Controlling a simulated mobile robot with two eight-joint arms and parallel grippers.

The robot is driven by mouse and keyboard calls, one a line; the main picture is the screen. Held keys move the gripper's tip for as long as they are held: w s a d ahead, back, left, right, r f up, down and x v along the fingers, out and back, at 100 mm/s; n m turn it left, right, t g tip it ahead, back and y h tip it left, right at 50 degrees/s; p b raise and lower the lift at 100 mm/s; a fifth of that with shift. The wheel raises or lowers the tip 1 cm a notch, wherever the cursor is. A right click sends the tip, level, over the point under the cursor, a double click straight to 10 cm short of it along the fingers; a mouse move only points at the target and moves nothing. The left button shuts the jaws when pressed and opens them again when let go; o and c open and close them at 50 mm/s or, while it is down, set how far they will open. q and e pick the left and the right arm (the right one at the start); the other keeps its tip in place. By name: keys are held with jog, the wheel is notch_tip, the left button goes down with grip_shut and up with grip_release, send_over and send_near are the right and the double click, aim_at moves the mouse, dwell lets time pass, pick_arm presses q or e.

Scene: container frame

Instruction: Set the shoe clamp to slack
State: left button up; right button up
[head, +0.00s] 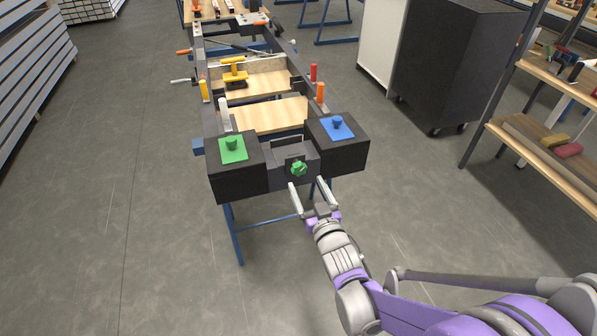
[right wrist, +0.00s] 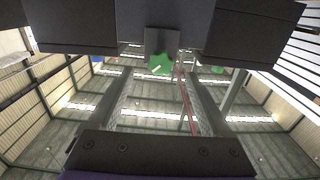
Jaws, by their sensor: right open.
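A green star-shaped knob (head: 299,168) sits on the front of a dark grey block (head: 283,152) between two large black end blocks of the frame. In the right wrist view the knob (right wrist: 160,64) shows ahead, between the fingertips in the picture, with a small pale mark on it. My right gripper (head: 309,185) is open and empty, just in front of and below the knob, apart from it. In the right wrist view its two fingers (right wrist: 158,80) stand wide apart. No label for slack can be read. My left gripper is out of view.
The left black block (head: 239,182) carries a green plate with a knob, the right one (head: 346,156) a blue plate with a knob. Behind are wooden boards (head: 268,114) and orange-handled clamps. A black cabinet (head: 450,70) and shelves (head: 545,150) stand right. Floor at left is clear.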

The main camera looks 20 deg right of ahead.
aim_at(300, 172)
jog(key=w, duration=0.6)
jog(key=shift+w+a, duration=0.15)
jog(key=shift+w, duration=0.15)
grip_shut()
